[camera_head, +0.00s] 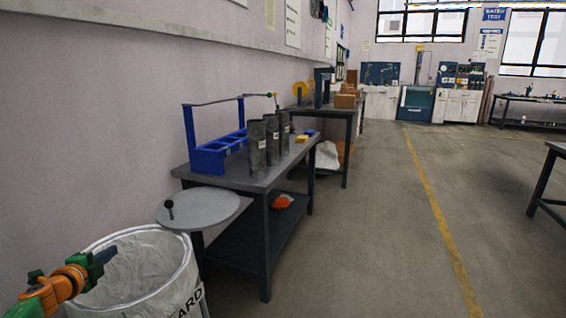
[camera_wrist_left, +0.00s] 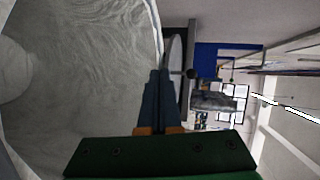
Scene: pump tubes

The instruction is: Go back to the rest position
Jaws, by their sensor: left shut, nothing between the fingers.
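My left gripper (camera_head: 105,255) comes in at the lower left, over the large white bin (camera_head: 185,285). It is shut and empty. In the left wrist view its closed fingers (camera_wrist_left: 160,80) point away beside the bin's pale inner lining (camera_wrist_left: 85,60). Several dark grey tubes (camera_head: 257,150) stand upright on the dark workbench (camera_head: 232,178), in front of a blue rack (camera_head: 210,158). The tubes and the rack also show, turned sideways, in the left wrist view. My right gripper is not in view.
A round grey table (camera_head: 205,208) with a small black knobbed piece (camera_head: 169,209) stands between bin and workbench. An orange item (camera_head: 281,202) lies on the lower shelf. A second bench (camera_head: 340,110) with boxes stands behind.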

